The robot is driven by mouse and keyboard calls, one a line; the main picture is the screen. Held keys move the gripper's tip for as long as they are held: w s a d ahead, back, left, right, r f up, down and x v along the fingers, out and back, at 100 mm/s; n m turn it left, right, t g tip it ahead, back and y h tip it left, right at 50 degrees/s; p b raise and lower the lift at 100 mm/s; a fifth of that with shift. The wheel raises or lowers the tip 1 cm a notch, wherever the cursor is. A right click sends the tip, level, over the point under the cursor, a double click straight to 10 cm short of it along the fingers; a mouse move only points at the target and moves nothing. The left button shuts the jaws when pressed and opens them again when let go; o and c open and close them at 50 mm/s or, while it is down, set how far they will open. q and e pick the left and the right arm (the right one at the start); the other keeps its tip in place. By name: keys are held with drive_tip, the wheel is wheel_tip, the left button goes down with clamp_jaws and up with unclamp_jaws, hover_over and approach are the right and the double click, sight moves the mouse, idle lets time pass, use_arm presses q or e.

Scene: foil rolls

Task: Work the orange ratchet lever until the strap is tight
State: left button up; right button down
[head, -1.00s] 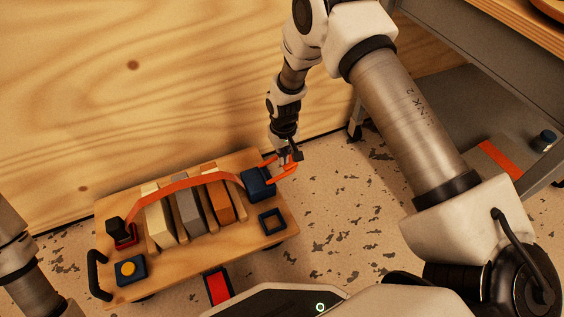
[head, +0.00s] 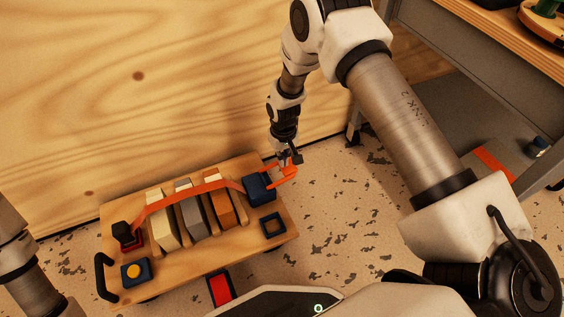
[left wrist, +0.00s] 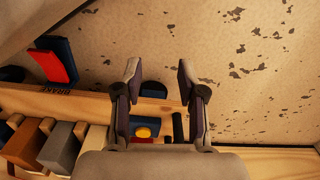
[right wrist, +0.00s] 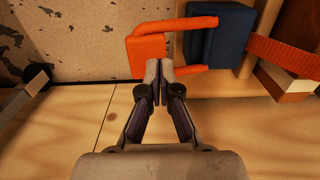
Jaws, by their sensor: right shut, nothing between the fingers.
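The orange ratchet lever (head: 289,176) is a U-shaped loop sticking out from the dark blue ratchet block (head: 258,188) at the board's right end. The orange-red strap (head: 205,187) runs from the ratchet over the blocks to a red anchor on the left, fairly flat with slight bends. My right gripper (head: 290,160) is shut and empty at the lever. In the right wrist view its fingertips (right wrist: 159,68) overlap the loop of the lever (right wrist: 146,54); exact contact is unclear. My left gripper (left wrist: 158,82) is open and empty above the board's other end.
The wooden board (head: 190,262) carries cream, grey and orange blocks, a yellow button box (head: 135,272) and a black handle (head: 102,276). A red pedal (head: 220,288) is at its front. A plywood wall (head: 120,130) stands close behind.

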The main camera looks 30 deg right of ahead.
drive_tip(key=shift+f, duration=0.2)
idle(0.3)
drive_tip(key=shift+f+b, duration=1)
drive_tip(key=shift+f, duration=0.85)
wheel_tip(320, 180, up, 4)
drive_tip(key=p, duration=0.4)
drive_tip(key=shift+r, duration=0.1)
drive_tip(key=shift+f, duration=0.25)
drive_tip(key=shift+f+b, duration=0.95)
drive_tip(key=shift+f, duration=0.9)
wheel_tip(320, 180, up, 4)
drive_tip(key=p, duration=0.4)
drive_tip(key=shift+r, duration=0.1)
